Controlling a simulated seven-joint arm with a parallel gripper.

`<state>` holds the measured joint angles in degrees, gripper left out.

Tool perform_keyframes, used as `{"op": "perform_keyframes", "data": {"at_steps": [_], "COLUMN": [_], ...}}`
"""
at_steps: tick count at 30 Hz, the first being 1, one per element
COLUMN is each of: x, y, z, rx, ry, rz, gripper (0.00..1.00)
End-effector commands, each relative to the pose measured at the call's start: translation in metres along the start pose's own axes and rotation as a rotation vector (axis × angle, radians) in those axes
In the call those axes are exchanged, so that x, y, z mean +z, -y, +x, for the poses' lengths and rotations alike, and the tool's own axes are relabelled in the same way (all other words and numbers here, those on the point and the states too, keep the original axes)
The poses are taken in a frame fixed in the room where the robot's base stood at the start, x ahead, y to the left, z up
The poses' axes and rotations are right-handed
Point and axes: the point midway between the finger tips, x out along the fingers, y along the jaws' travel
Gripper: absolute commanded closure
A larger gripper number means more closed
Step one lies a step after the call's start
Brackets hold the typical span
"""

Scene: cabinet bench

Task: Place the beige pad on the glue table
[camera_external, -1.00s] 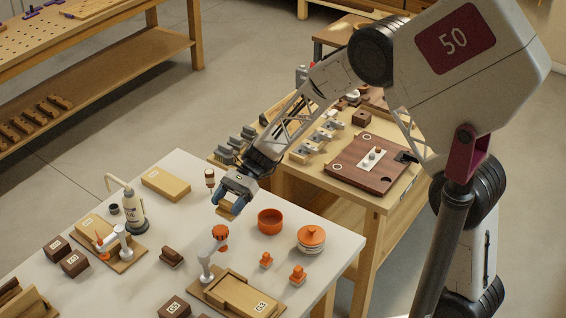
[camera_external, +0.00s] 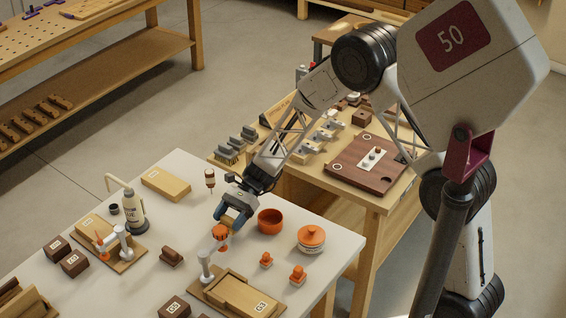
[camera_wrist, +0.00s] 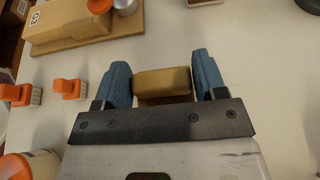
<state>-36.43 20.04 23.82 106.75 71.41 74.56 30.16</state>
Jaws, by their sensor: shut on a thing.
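My gripper (camera_external: 232,217) has blue fingers and is shut on a beige pad. In the wrist view the beige pad (camera_wrist: 163,83) is a small tan block lying crosswise between both fingertips (camera_wrist: 162,85). In the external view the fingers mostly hide it. The glue table (camera_external: 195,185) is the white-topped table with the glue bottle (camera_external: 134,210). My gripper is over it, left of the orange bowl (camera_external: 270,221). I cannot tell whether the pad touches the top.
An orange-topped fixture (camera_external: 207,268) by a wooden tray (camera_external: 248,294) stands close in front of my gripper. Bare white tabletop lies left of the gripper.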

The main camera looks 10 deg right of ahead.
Motion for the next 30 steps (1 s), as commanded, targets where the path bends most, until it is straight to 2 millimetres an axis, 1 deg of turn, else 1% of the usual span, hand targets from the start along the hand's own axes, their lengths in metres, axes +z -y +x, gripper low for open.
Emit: {"op": "perform_keyframes", "data": {"at_steps": [6, 10, 26, 27, 29, 30], "x": [-0.020, -0.029, -0.035, -0.035, -0.035, -0.035], "y": [0.000, 0.000, 0.000, 0.000, 0.000, 0.000], "z": [0.008, 0.012, 0.015, 0.014, 0.014, 0.014], "rx": [0.001, 0.001, 0.000, 0.000, 0.000, 0.000], "ry": [0.000, -0.001, 0.000, 0.000, 0.000, 0.000], "rz": [0.003, 0.001, 0.002, 0.001, 0.001, 0.001], "gripper": [0.58, 0.58, 0.58, 0.29, 0.20, 0.14]}}
